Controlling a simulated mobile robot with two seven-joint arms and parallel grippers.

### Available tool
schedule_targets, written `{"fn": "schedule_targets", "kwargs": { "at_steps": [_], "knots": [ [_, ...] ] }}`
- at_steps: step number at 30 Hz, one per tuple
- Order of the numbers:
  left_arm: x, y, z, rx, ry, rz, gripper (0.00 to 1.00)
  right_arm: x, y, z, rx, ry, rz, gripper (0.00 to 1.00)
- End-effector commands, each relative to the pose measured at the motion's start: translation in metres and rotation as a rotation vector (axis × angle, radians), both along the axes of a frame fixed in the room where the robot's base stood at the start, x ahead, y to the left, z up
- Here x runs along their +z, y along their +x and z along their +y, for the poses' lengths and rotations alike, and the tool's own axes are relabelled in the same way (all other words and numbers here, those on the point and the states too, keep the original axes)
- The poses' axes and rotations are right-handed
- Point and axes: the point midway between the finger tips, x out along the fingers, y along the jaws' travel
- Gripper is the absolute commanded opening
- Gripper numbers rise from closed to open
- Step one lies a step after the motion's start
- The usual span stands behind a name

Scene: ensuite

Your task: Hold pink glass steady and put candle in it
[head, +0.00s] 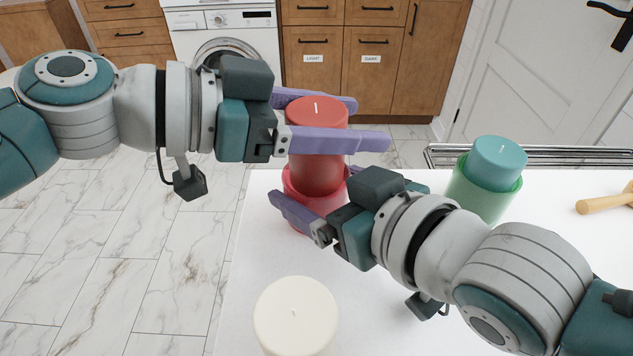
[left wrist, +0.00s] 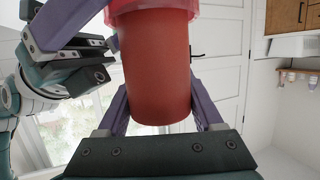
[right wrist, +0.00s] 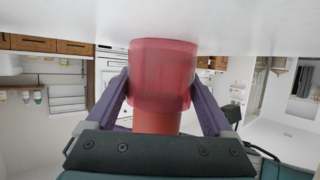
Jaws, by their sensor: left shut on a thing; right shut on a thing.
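A red candle (head: 316,165) is upright in my left gripper (head: 370,124), which is shut around its upper part. The pink glass (head: 297,212) stands on the white table directly below, with my right gripper (head: 305,188) shut around it. The candle's lower end is at the glass mouth and appears to be inside the rim; how deep, I cannot tell. In the left wrist view the candle (left wrist: 157,75) runs up to the pink rim (left wrist: 150,8). In the right wrist view the glass (right wrist: 162,78) sits between the fingers, with the candle (right wrist: 156,122) in line with it.
A cream candle (head: 295,318) stands on the white table (head: 255,270) near the front. A teal candle (head: 497,160) sits in a green glass (head: 480,198) on the right, behind my right arm. A wooden-handled item (head: 603,203) lies at the right edge.

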Motion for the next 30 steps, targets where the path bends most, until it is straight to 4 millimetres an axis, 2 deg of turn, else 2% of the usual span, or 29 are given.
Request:
{"fn": "schedule_targets", "kwargs": {
  "at_steps": [5, 6, 13, 23, 26, 30],
  "knots": [
    [0.001, 0.0, 0.0, 0.0, -0.002, -0.001, 0.01, 0.0, 0.0, 0.0, 0.0, -0.001, 0.001, 0.25],
    [0.001, 0.0, 0.0, 0.0, -0.002, -0.001, 0.72, 0.0, 0.0, 0.0, 0.0, -0.001, 0.001, 0.25],
    [0.001, 0.0, 0.0, 0.0, -0.001, 0.0, 0.98, 0.0, 0.0, 0.0, 0.0, -0.001, 0.001, 0.25],
    [0.001, -0.001, 0.004, 0.001, 0.0, 0.001, 1.0, 0.0, 0.0, 0.0, 0.0, -0.001, 0.001, 0.25],
    [0.005, -0.006, 0.016, 0.001, 0.001, 0.0, 1.0, 0.0, 0.0, 0.0, 0.0, -0.001, 0.001, 0.25],
    [0.013, -0.016, 0.044, 0.002, 0.003, 0.0, 1.0, 0.0, 0.0, 0.0, -0.001, -0.001, 0.001, 0.25]
  ]
}}
